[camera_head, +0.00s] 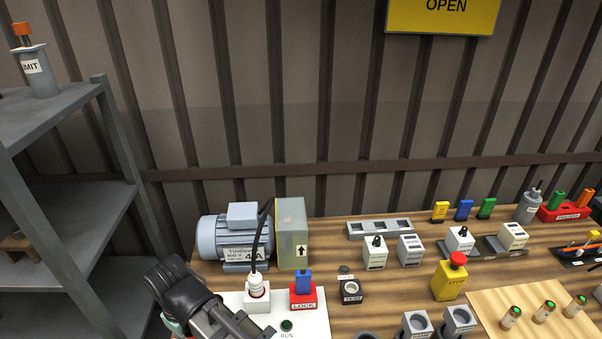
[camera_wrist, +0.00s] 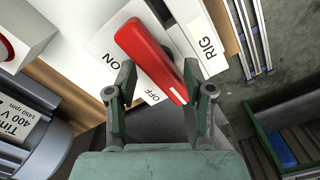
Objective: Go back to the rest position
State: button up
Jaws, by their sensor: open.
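My gripper (camera_wrist: 159,70) is open, with its two fingers apart in the wrist view. A red switch handle (camera_wrist: 150,55) shows between and beyond the fingertips, on a white panel (camera_wrist: 105,45) marked ON and OFF. The handle lies tilted, its lower end near the OFF mark. I cannot tell whether the fingers touch it. In the head view my arm is at the bottom left, in front of the bench; my fingers and the red handle cannot be made out there.
The wooden bench (camera_head: 330,236) holds a motor (camera_head: 232,240), a red LOCK block (camera_head: 303,296), a white plug and socket (camera_head: 257,297), a yellow STOP button box (camera_head: 449,280) and several small modules. A grey shelf (camera_head: 85,225) stands at left. The space above the bench is clear.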

jog(key=shift+m, duration=0.8)
jog(key=shift+w, duration=0.1)
